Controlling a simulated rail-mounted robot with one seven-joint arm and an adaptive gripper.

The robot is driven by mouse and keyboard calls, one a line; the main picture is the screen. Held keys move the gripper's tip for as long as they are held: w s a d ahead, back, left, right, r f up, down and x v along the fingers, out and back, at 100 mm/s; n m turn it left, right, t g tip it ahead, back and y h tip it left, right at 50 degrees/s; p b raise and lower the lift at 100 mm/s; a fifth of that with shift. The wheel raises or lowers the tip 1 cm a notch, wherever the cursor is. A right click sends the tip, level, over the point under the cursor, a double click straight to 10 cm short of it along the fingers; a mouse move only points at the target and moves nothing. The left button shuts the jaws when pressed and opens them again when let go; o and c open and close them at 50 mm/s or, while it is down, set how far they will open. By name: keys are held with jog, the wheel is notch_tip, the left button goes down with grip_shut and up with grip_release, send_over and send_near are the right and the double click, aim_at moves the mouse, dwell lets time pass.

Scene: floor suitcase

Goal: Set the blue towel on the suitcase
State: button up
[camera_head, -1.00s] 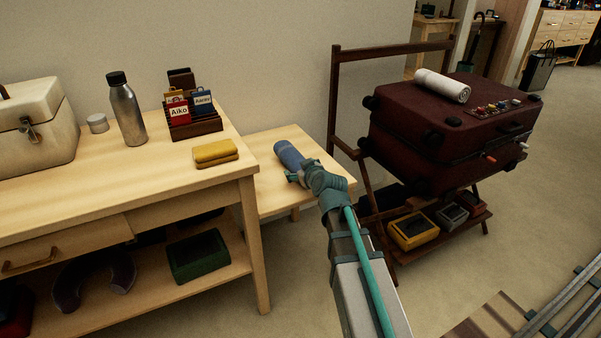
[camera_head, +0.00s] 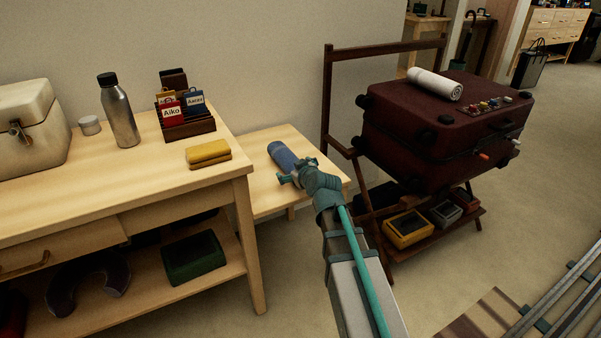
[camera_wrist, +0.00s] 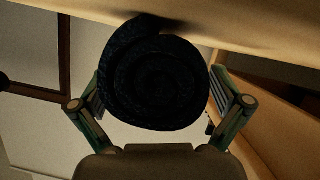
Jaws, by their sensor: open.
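The blue towel (camera_head: 283,155) is rolled up and lies on the low wooden table (camera_head: 268,200). In the wrist view its dark spiral end (camera_wrist: 155,75) faces the camera, between the two fingers. My gripper (camera_head: 289,173) is at the towel's near end in the head view. Its fingers (camera_wrist: 160,112) are spread apart, one on each side of the roll, with no clear contact visible. The dark red suitcase (camera_head: 418,125) lies flat on a wooden rack to the right. A rolled white towel (camera_head: 434,84) rests on its top.
A taller table (camera_head: 110,185) stands at left with a steel bottle (camera_head: 119,112), a yellow folded cloth (camera_head: 208,153) and a card holder (camera_head: 186,120). The rack's upright frame (camera_head: 326,100) stands between the low table and the suitcase. Small clasps or trinkets (camera_head: 493,103) line the suitcase top's right side.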

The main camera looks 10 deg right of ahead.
jog(key=v, duration=0.9)
jog(key=shift+f, duration=0.2)
jog(key=b, duration=0.2)
jog(key=shift+b, duration=0.35)
jog(key=shift+s+r+b, duration=0.15)
jog(key=shift+b, duration=0.95)
jog(key=b, duration=0.3)
jog(key=shift+s+r, duration=0.15)
jog(key=shift+s, duration=0.1)
jog(key=b+v, duration=0.2)
jog(key=b, duration=0.4)
jog(key=shift+s+d+r, duration=0.1)
jog(key=shift+r, duration=0.05)
